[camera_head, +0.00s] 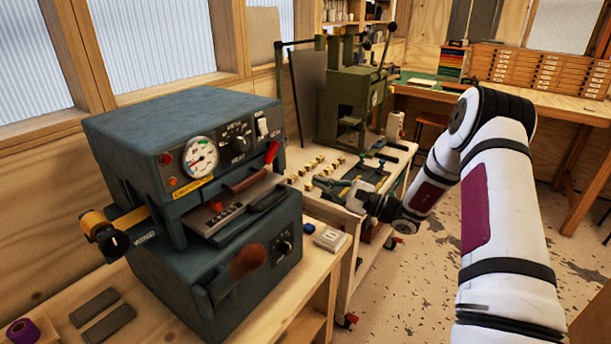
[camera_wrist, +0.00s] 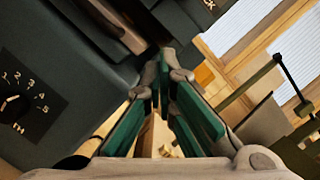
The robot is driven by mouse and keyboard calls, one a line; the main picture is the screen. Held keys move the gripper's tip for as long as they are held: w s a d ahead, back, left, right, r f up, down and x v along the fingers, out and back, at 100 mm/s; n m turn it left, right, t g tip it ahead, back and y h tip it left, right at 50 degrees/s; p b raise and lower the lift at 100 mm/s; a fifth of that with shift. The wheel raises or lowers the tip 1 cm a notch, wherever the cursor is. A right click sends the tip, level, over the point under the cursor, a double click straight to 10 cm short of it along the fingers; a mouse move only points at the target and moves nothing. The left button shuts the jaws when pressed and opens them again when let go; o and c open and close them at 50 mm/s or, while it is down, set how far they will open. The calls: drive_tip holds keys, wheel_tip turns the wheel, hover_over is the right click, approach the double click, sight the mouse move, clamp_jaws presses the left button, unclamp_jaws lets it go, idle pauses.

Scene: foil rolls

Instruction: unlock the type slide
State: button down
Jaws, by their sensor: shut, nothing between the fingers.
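The dark blue-grey foil press (camera_head: 185,130) stands on the bench at left in the head view. Its type slide (camera_head: 225,222), a tray with a row of small dark type, sticks out of the front opening. A red-handled lever (camera_head: 252,179) lies just above the slide, its red tip raised at the right. Which part locks the slide I cannot tell. My gripper (camera_head: 357,196) is to the right of the press, apart from it, pointing left. In the wrist view my gripper (camera_wrist: 167,75) has its green-padded fingers together at the tips, empty, with the press front (camera_wrist: 65,65) at left.
A numbered dial (camera_wrist: 14,106) shows in the wrist view. A cart (camera_head: 345,220) with brass pieces and tools stands behind my gripper. A green press (camera_head: 345,105) stands further back.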

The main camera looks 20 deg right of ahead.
sight(270, 152)
drive_tip(key=p+x, duration=0.1)
drive_tip(key=x, duration=0.8)
drive_tip(key=shift+a+r, duration=0.25)
drive_tip(key=shift+s+a+r+p, duration=0.55)
drive_tip(key=shift+s+r+p, duration=0.15)
drive_tip(key=shift+r, duration=0.2)
drive_tip(key=shift+s+a+r, duration=0.15)
drive_tip(key=shift+a+r, duration=0.2)
